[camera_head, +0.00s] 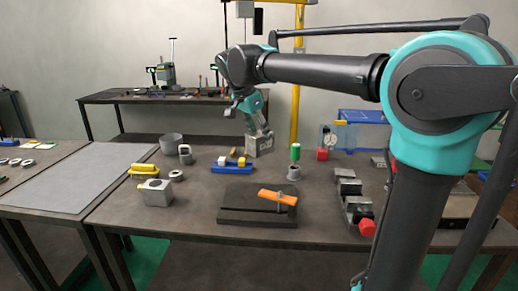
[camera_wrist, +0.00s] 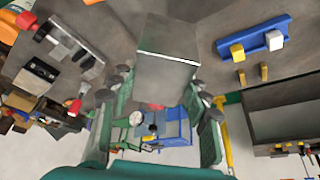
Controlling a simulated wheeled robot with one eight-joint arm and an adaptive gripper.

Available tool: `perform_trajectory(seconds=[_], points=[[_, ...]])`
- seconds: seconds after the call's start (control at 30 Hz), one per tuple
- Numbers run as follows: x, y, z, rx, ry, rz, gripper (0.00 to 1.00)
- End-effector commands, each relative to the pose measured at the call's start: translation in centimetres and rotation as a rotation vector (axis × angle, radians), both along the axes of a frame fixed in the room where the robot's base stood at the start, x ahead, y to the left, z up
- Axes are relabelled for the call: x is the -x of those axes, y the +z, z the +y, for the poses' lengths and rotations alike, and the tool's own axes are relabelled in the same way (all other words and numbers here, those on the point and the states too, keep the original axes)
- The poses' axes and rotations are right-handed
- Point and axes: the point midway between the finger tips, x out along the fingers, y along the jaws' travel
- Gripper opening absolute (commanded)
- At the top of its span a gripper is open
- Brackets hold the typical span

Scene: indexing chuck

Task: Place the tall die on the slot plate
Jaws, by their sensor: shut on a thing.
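The tall die (camera_head: 260,147) is a plain grey upright block, held above the far part of the workbench. My gripper (camera_head: 258,136) is shut on it, and the wrist view shows the grey block (camera_wrist: 166,72) large between the two fingers. The slot plate (camera_head: 238,218) is a dark, flat plate at the front middle of the bench, nearer than the die and apart from it. An orange bar (camera_head: 278,197) lies across the right part of the plate. I cannot tell how far the die is above the bench.
A blue holder (camera_head: 232,168) with small blocks stands behind the plate. A vise (camera_head: 355,205) is right of the plate. A grey bored block (camera_head: 156,193) is to its left.

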Motion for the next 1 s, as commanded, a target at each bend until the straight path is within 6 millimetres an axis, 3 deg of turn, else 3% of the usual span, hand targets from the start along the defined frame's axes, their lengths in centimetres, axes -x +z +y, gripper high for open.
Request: perform_trajectory(seconds=[0.5, 1.0], points=[[-0.1, -10.5, 0.0, 0.0, -0.001, -0.001, 0.0], [0.0, -15.2, 0.0, 0.0, -0.001, -0.001, 0.0]])
